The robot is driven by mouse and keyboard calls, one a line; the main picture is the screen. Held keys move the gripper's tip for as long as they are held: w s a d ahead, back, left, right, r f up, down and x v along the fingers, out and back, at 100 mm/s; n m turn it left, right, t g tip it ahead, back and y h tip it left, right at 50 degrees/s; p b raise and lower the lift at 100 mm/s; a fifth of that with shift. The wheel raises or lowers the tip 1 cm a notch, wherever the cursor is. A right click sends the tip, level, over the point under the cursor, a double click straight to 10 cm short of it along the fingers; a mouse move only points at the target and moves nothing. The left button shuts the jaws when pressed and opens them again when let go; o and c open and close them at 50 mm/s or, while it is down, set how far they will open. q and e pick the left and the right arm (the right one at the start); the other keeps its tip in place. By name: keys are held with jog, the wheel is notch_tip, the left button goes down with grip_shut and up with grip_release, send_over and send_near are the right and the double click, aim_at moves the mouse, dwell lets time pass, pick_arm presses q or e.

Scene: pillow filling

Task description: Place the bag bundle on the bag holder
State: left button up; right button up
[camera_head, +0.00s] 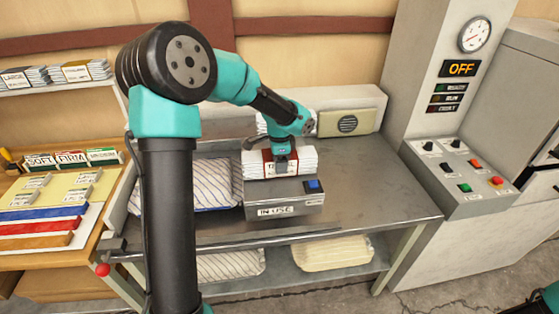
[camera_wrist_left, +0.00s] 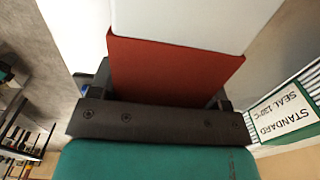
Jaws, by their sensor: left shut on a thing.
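The bag bundle (camera_head: 309,163) is a white stack with a dark red band, at the top of the grey bag holder (camera_head: 260,202) in the head view. The holder carries an "IN USE" label and a blue button. My left gripper (camera_head: 281,160) is shut on the bundle at its red band, from above. In the left wrist view, the red band (camera_wrist_left: 170,72) and white bags fill the space beyond the gripper. I cannot tell whether the bundle rests on the holder or is just above it.
A striped pillow (camera_head: 190,186) lies left of the holder on the metal bench (camera_head: 375,190). The bench right of the holder is clear. A control cabinet (camera_head: 420,75) reading "OFF" stands at right. Shelved bundles (camera_head: 85,70) are at upper left. A beige speaker-like box (camera_head: 347,123) sits behind.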

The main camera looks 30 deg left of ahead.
pick_arm(q)
jog(key=shift+f, duration=0.1)
jog(key=o, duration=1.2)
notch_tip(320, 180, up, 12)
jog(key=shift+r, duration=0.1)
